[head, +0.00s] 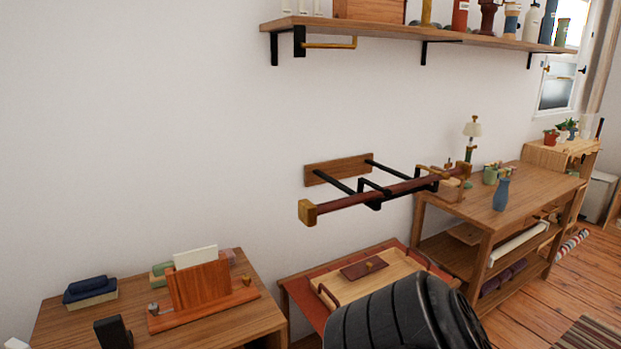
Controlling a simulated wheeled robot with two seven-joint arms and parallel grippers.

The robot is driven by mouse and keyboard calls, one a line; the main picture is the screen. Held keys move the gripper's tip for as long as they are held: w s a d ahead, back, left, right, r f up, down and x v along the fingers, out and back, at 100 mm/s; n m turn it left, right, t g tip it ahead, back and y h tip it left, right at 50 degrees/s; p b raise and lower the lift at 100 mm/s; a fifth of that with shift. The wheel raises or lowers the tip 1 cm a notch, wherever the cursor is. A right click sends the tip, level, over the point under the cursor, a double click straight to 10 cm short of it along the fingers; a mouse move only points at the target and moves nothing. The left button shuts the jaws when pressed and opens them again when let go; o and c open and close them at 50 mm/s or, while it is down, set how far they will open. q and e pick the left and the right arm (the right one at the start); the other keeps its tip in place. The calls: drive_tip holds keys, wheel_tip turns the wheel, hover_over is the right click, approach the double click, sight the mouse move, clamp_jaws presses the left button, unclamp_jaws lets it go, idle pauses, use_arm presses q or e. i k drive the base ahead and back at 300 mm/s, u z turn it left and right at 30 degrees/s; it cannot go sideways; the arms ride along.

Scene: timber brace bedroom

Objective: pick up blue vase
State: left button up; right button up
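The blue vase (502,194) stands upright on top of the wooden shelf table (464,205) at the right. It has a narrow neck and a wider body, and it stands near the front edge. Small green pots (490,175) are just behind it to the left. Neither of my grippers shows in the head view, so nothing tells whether they are open or shut.
A wall-mounted bar (385,193) juts out left of the vase. Below it is a low red table (300,284) with a tray. A wooden desk (60,320) holds an orange letter holder (203,288). A loaded shelf (400,32) hangs above. Floor (530,320) shows at lower right.

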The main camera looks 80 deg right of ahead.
sight(499, 198)
drive_tip(key=k, duration=0.15)
drive_tip(key=z, duration=3.55)
drive_tip(key=i, duration=0.8)
drive_tip(key=z, duration=1.45)
drive_tip(key=i, duration=2.3)
drive_tip(key=u, duration=3.1)
